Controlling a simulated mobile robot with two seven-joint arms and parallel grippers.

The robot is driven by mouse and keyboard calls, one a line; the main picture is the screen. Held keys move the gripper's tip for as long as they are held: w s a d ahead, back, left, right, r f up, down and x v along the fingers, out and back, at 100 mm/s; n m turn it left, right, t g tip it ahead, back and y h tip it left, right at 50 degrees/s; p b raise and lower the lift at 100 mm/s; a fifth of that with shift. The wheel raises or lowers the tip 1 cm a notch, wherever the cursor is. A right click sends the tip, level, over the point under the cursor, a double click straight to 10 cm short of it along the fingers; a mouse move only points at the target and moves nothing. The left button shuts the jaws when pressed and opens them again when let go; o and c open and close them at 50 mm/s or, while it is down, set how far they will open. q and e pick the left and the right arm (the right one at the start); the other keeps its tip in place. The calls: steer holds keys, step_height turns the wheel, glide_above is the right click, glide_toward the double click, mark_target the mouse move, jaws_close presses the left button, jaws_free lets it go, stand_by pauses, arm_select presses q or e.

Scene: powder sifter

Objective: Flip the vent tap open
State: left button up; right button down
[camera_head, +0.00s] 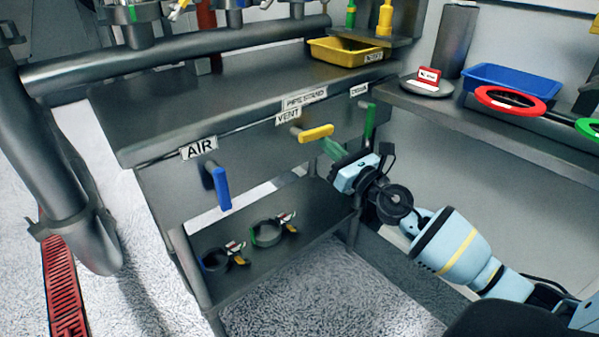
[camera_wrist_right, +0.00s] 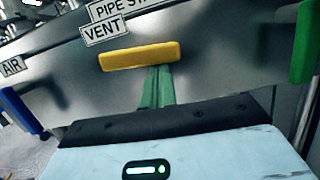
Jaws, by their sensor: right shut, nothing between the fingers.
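The vent tap's yellow handle (camera_head: 316,133) lies roughly level on the panel front, under the VENT label (camera_head: 288,116). It also shows level in the right wrist view (camera_wrist_right: 140,56). My right gripper (camera_head: 334,149) has green fingers, shut and empty, just below and near the right part of the yellow handle. In the right wrist view its fingertips (camera_wrist_right: 157,72) reach up to the handle's lower edge; I cannot tell if they touch. My left gripper is in neither view.
A blue AIR tap handle (camera_head: 221,188) hangs down at the left. A green tap handle (camera_head: 370,121) stands upright just right of my gripper. Two clamps (camera_head: 267,233) lie on the lower shelf. A side bench (camera_head: 470,118) stands at the right.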

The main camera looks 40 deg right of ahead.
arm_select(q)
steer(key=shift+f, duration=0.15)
arm_select(e)
steer(key=shift+d+r+n, duration=0.1)
steer(key=shift+r+n, duration=0.2)
steer(key=shift+n, duration=0.2)
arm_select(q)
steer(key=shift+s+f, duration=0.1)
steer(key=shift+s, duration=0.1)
